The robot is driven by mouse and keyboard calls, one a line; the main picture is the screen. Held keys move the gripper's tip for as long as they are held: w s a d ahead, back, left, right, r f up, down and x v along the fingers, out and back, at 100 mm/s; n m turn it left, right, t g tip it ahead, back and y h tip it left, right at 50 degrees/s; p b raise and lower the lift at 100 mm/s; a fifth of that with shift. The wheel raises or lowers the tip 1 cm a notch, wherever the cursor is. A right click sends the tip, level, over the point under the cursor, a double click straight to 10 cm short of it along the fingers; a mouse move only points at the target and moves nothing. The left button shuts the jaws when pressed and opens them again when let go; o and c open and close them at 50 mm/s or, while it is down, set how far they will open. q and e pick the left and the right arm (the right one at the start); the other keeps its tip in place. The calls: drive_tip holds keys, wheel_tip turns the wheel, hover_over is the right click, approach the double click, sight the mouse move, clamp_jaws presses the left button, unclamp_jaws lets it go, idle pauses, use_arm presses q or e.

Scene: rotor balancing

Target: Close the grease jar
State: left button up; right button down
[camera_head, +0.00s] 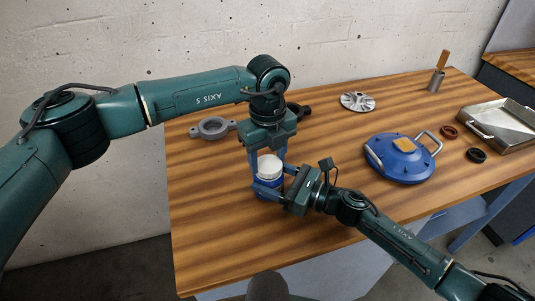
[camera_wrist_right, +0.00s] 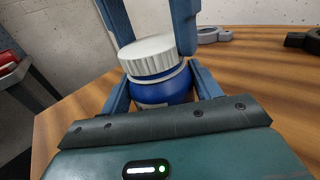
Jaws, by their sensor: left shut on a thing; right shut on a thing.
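The grease jar has a blue body (camera_head: 270,186) and stands near the front left of the table. Its white ribbed lid (camera_head: 269,165) sits on top of it. My left gripper (camera_head: 268,163) comes from above and is shut on the lid, a finger on each side. My right gripper (camera_head: 273,184) comes from the right and is shut around the jar body. In the right wrist view, the lid (camera_wrist_right: 152,52) looks slightly tilted over the blue body (camera_wrist_right: 160,85). Whether the threads are engaged is hidden.
A grey ring clamp (camera_head: 213,127) lies behind on the left, with a dark part (camera_head: 298,110) beside it. The front left is clear.

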use_arm(q)
drive_tip(key=m, duration=0.6)
drive_tip(key=shift+d+m, duration=0.15)
drive_tip(key=shift+m, duration=0.15)
drive_tip(key=m, duration=0.6)
drive_tip(key=shift+d+m, duration=0.1)
drive_tip(key=shift+m, duration=0.2)
drive_tip(key=m, duration=0.6)
drive_tip(key=shift+s+d+m, duration=0.1)
drive_tip(key=shift+m, duration=0.2)
drive_tip(key=m, duration=0.6)
drive_tip(key=shift+s+m, duration=0.15)
drive_tip(key=shift+m, duration=0.15)
drive_tip(key=m, duration=0.6)
drive_tip(key=shift+s+m, duration=0.15)
drive_tip(key=shift+m, duration=0.15)
drive_tip(key=m, duration=0.6)
drive_tip(key=shift+a+m, duration=0.2)
drive_tip(key=shift+m, duration=0.1)
drive_tip(key=m, duration=0.6)
drive_tip(key=shift+a+m, duration=0.1)
drive_tip(key=shift+m, duration=0.2)
drive_tip(key=m, duration=0.5)
drive_tip(key=shift+a+m, duration=0.1)
drive_tip(key=shift+m, duration=0.2)
